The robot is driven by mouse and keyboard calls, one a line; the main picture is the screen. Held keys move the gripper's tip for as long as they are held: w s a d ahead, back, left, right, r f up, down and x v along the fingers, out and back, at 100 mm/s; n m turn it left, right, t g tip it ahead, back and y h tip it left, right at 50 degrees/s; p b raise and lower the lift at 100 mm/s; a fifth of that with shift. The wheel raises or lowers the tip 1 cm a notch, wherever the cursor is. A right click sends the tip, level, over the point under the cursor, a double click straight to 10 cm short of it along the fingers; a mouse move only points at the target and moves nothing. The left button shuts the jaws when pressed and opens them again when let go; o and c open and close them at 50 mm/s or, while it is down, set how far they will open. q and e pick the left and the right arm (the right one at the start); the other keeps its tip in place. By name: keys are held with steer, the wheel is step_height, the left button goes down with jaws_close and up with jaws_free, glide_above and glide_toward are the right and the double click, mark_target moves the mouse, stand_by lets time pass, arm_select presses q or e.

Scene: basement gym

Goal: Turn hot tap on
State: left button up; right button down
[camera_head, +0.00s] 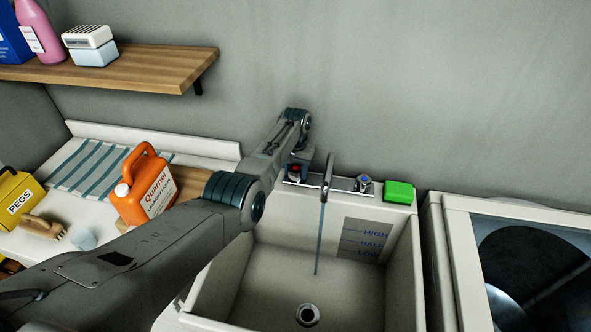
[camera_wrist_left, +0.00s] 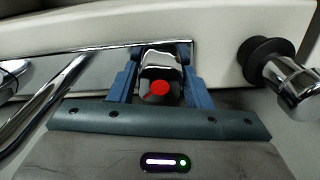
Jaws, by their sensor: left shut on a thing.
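The hot tap (camera_head: 294,171), with a red cap, stands at the left of the tap fitting on the sink's back ledge. In the left wrist view the red-dotted chrome knob (camera_wrist_left: 160,88) sits between the blue fingers of my left gripper (camera_wrist_left: 159,80), which is shut on it. In the head view my left gripper (camera_head: 300,162) reaches down over the tap and partly hides it. The chrome spout (camera_head: 328,176) stands just right of it. A thin bluish stream (camera_head: 319,240) runs from the spout into the sink (camera_head: 270,275). My right gripper is not in view.
The blue-capped cold tap (camera_head: 363,182) and a green block (camera_head: 398,192) are to the right on the ledge. An orange bottle (camera_head: 143,188) stands left on the counter. A wooden shelf (camera_head: 150,65) hangs upper left. A washing machine (camera_head: 520,260) is at right.

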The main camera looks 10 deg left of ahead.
mark_target(296, 168)
arm_select(q)
steer(key=o, duration=1)
steer(key=shift+r, duration=0.15)
steer(key=shift+r, duration=0.35)
step_height(296, 168, up, 10)
steer(key=b, duration=0.1)
steer(key=shift+b, duration=0.35)
steer(key=shift+f, duration=0.1)
